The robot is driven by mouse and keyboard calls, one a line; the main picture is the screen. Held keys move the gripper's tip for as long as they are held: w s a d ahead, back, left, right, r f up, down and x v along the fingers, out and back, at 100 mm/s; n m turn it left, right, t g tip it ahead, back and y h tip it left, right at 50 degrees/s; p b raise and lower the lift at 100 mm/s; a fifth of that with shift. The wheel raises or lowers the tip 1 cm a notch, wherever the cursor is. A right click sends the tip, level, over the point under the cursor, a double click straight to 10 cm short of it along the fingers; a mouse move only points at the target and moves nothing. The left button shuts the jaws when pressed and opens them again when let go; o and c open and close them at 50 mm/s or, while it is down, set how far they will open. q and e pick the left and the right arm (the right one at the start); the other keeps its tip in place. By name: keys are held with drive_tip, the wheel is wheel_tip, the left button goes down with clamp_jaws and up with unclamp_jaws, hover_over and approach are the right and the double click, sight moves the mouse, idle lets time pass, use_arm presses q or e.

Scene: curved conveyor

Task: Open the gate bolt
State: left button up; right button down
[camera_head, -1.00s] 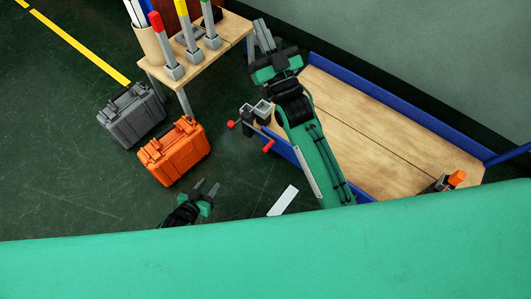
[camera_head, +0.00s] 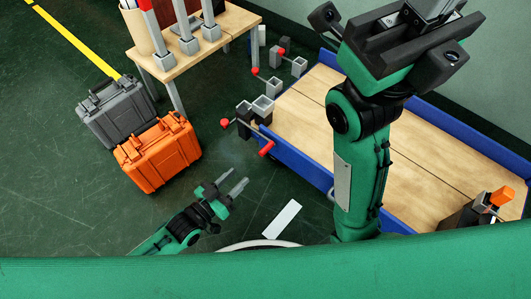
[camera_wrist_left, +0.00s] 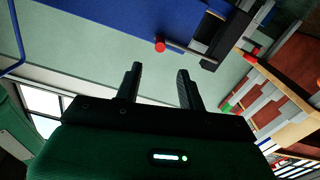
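Red-tipped rods sit with dark and grey brackets at the left end of the blue-sided wooden bed (camera_head: 400,150). A red-ended rod (camera_head: 265,149) and bracket (camera_head: 245,111) are nearest; which part is the gate bolt I cannot tell for sure. My left gripper (camera_head: 240,182) is open and empty, below and apart from that rod. In the left wrist view its fingers (camera_wrist_left: 159,72) are spread, with a red-knobbed rod (camera_wrist_left: 160,45) on a dark bracket beyond them, beside a blue panel. My right gripper (camera_head: 440,8) is high over the bed, its fingertips cut off by the top edge.
Orange (camera_head: 158,154) and grey (camera_head: 117,110) cases stand on the floor at left. A small wooden table (camera_head: 220,32) with colored-handled tools is behind them. An orange-topped part (camera_head: 501,197) is at the bed's right. A white plate (camera_head: 282,219) lies near my left gripper.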

sight(264, 151)
use_arm(q)
drive_tip(key=b+x, duration=0.5)
drive_tip(key=x, duration=0.7)
drive_tip(key=shift+f+b, duration=0.15)
drive_tip(key=shift+b, duration=0.15)
drive_tip(key=shift+w+d, duration=0.35)
drive_tip(key=shift+w, duration=0.05)
clamp_jaws()
